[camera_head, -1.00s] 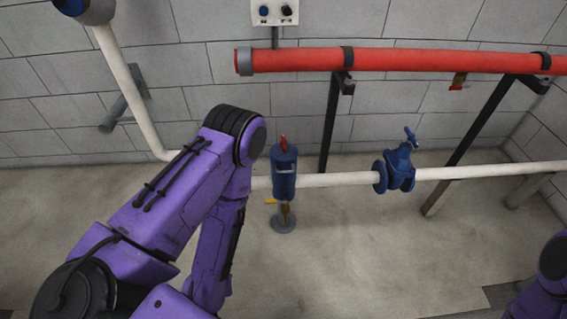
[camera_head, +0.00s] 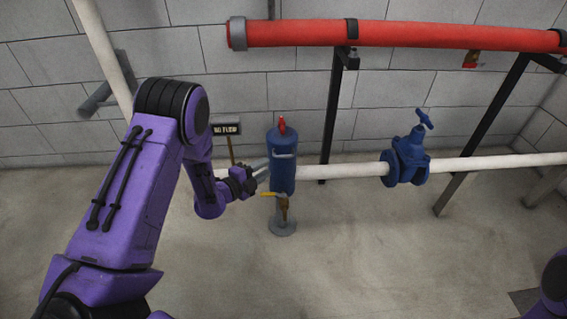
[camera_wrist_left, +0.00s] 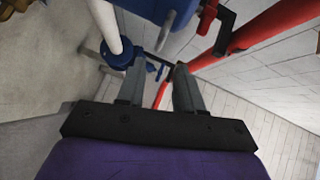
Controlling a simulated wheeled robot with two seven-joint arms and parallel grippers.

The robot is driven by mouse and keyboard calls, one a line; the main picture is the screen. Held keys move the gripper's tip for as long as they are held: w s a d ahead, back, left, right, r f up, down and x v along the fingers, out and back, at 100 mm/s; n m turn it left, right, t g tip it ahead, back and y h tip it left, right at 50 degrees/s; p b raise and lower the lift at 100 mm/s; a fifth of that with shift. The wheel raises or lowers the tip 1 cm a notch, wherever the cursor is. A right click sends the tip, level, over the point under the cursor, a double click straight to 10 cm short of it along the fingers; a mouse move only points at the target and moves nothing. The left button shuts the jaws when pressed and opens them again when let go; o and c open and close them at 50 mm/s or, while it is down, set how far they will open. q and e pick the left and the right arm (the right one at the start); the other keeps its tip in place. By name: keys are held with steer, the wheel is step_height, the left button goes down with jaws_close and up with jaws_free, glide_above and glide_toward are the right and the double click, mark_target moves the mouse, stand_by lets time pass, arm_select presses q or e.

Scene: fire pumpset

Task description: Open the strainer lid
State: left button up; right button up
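The strainer (camera_head: 281,172) is an upright blue cylinder on the white pipe, with a red part (camera_head: 282,125) on its top and a pale handle on its front. The lid appears closed. The strainer's blue body (camera_wrist_left: 158,12) and red part (camera_wrist_left: 207,16) are at the top. My right gripper is not in view.
A blue valve (camera_head: 406,160) sits on the white pipe (camera_head: 480,163) to the right. A thick red pipe (camera_head: 400,34) runs above on black supports. A small black sign (camera_head: 226,128) stands behind my left arm. The floor in front is clear.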

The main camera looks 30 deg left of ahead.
mark_target(283, 157)
arm_select(q)
steer(key=shift+m, duration=0.4)
steer(key=b+x, duration=0.1)
steer(key=x, duration=0.9)
steer(key=shift+w+d+f, duration=0.1)
steer(key=shift+w+f, duration=0.05)
steer(key=shift+w, duration=0.1)
jaws_close()
